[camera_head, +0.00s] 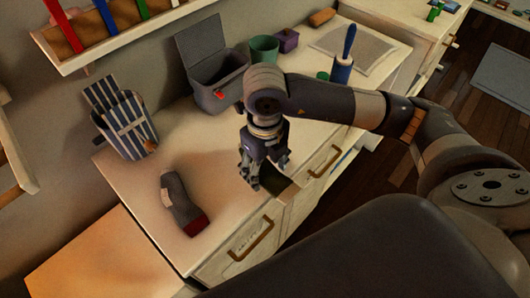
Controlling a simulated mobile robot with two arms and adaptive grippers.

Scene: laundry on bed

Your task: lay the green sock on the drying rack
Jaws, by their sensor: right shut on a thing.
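My right gripper (263,172) hangs down over the front edge of the pale cabinet top. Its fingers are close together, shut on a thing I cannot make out. A dark greenish patch (271,184) lies just beside and below the fingertips. I cannot tell whether it is the green sock or a dark opening in the cabinet front. I see no clear green sock elsewhere, and no clear drying rack. My left gripper is out of view.
A dark grey item with a red end (180,205) lies on the cabinet top (125,185). Behind stand a striped bag (127,126), an open grey box (219,90) and a green cup (264,49). A blue-handled tool (343,68) stands beyond my arm. Brass handles (252,240) project in front.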

